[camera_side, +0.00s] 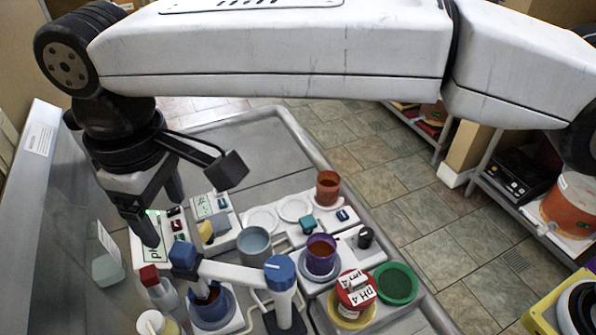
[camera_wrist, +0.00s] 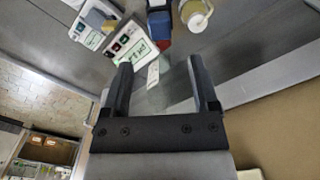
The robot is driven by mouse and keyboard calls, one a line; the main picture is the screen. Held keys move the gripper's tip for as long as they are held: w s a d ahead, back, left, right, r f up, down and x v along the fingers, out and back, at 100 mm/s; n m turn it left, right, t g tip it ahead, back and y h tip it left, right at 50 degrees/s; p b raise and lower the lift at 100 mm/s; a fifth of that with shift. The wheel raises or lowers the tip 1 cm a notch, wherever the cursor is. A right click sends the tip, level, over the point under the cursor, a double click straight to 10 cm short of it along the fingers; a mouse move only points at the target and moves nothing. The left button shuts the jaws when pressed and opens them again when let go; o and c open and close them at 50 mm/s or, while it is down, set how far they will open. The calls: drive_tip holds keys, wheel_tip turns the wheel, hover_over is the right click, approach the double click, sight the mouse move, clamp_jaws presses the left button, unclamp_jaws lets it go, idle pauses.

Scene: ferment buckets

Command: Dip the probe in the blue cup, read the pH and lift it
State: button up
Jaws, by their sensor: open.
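My gripper (camera_side: 164,222) is open and empty above the left side of the bench. It points down over a white pH meter (camera_side: 155,238) with a green screen; the meter also shows beyond the fingers in the wrist view (camera_wrist: 135,45). A probe stand with a blue knob (camera_side: 280,271) has a white arm ending in a blue block (camera_side: 184,257). The block is over a blue cup (camera_side: 212,310) at the front. A paler grey-blue cup (camera_side: 254,244) stands behind the stand arm.
A purple cup (camera_side: 320,258), an orange cup (camera_side: 328,187), a red "pH 4" cup (camera_side: 356,292) and a green dish (camera_side: 395,283) stand to the right. A red-capped bottle (camera_side: 151,277) is close to the block. A second small device (camera_side: 211,207) lies behind. The back of the bench is clear.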

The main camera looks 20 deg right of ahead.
sight(180, 249)
drive_tip(key=shift+f, duration=3.9)
clamp_jaws()
drive_tip(key=shift+r, duration=0.1)
